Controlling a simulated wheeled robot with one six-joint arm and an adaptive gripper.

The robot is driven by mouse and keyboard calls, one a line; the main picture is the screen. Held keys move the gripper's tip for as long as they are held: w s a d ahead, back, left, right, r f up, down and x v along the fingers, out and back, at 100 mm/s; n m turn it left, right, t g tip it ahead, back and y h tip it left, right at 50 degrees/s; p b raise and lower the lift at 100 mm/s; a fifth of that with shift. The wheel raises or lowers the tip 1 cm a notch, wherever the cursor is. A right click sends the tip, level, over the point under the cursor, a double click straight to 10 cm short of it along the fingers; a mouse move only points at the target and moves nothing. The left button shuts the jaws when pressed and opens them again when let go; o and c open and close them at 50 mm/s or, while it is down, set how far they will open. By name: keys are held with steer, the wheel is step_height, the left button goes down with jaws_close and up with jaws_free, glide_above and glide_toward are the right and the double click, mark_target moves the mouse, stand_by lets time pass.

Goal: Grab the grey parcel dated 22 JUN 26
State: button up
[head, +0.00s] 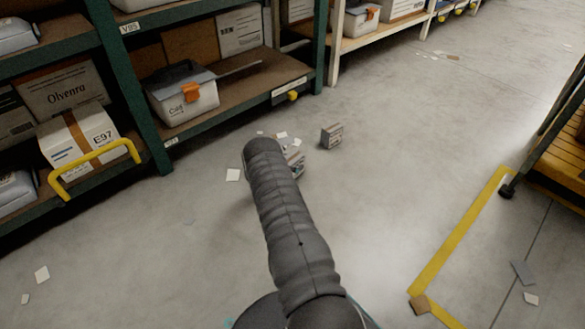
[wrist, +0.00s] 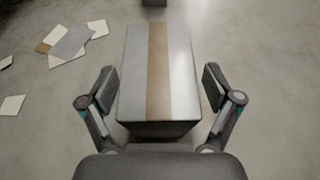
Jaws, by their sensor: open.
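A grey parcel with a brown tape strip (wrist: 182,75) lies on the floor in the wrist view, its top facing the camera. My gripper (wrist: 159,88) is open, with one finger on each side of this parcel. A gap shows between each finger and the parcel, so it is not gripped. In the head view a parcel (head: 297,165) shows mostly hidden behind my arm. A second small grey parcel (head: 332,136) stands apart to its right, with a label. No date can be read on either. My gripper is hidden in the head view.
Loose paper pieces (wrist: 70,42) lie left of the parcel. A dark object (wrist: 153,3) shows at the wrist view's top edge. Green shelving (head: 135,90) with boxes stands on the left. A yellow floor line (head: 462,232) and a cart (head: 560,140) are on the right.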

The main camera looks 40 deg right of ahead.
steer(key=shift+d+f, duration=0.1)
steer(key=shift+d, duration=0.2)
steer(key=c, duration=1.3)
steer(key=shift+c, duration=0.2)
